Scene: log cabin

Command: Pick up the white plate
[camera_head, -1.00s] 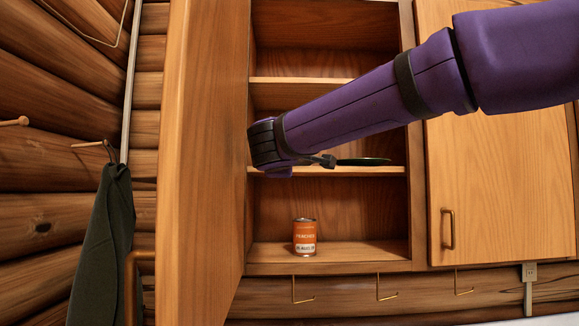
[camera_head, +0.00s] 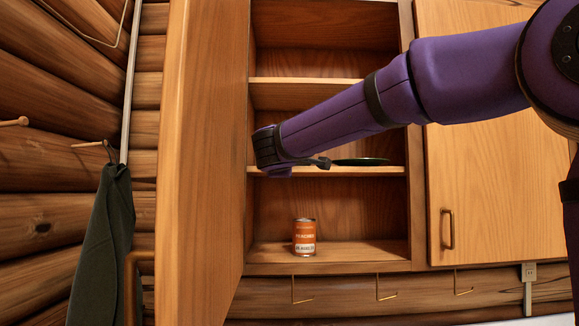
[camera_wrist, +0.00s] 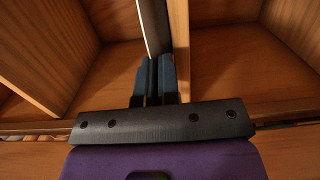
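The plate (camera_head: 360,161) shows in the head view as a thin dark disc seen almost edge-on. It is at the middle shelf of the open cabinet, just above the board's front edge; I cannot tell whether it touches the board. My gripper (camera_head: 322,163) is at its left edge. In the wrist view, the plate (camera_wrist: 153,28) is a thin grey strip running between the blue fingers of my gripper (camera_wrist: 154,80). The fingers are close together on its edge. Its white face is not clearly visible.
The shelf board (camera_head: 330,171) runs beneath the plate. An orange can (camera_head: 304,237) stands on the cabinet's bottom. The open door (camera_head: 200,160) borders the left and a closed door (camera_head: 500,185) the right. Hooks (camera_head: 387,290) hang below. A dark cloth (camera_head: 105,245) hangs at left.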

